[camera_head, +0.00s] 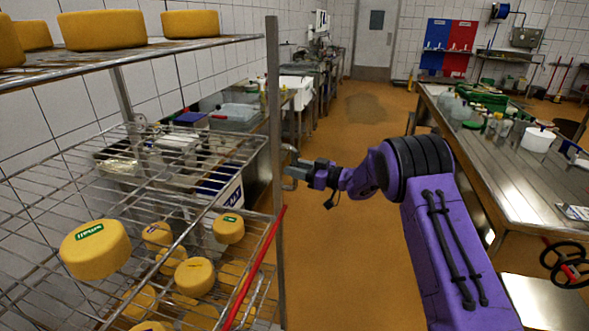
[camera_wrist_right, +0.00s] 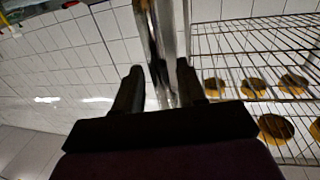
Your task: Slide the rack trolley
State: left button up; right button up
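The rack trolley is a metal frame with wire shelves (camera_head: 60,205) at the left of the head view, with a tall upright post (camera_head: 275,120) at its near right corner. A bent metal handle (camera_head: 287,183) sticks out from this post. My right gripper (camera_head: 298,172) is at the handle, level with the middle of the post. In the right wrist view its two fingers (camera_wrist_right: 157,88) stand apart, one on each side of a shiny metal bar (camera_wrist_right: 160,35). Whether they press on the bar is not clear. My left gripper is not in view.
Yellow cheeses (camera_head: 95,249) sit on the trolley's shelves. A steel table (camera_head: 480,165) with bottles and tubs stands at the right. A counter with sinks (camera_head: 300,85) runs along the left wall behind the trolley. The orange floor (camera_head: 345,240) between is clear.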

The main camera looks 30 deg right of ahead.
jog(key=shift+s, duration=0.1)
jog(key=b+v, duration=0.3)
jog(key=v, duration=0.7)
jog(key=shift+s+d, duration=0.2)
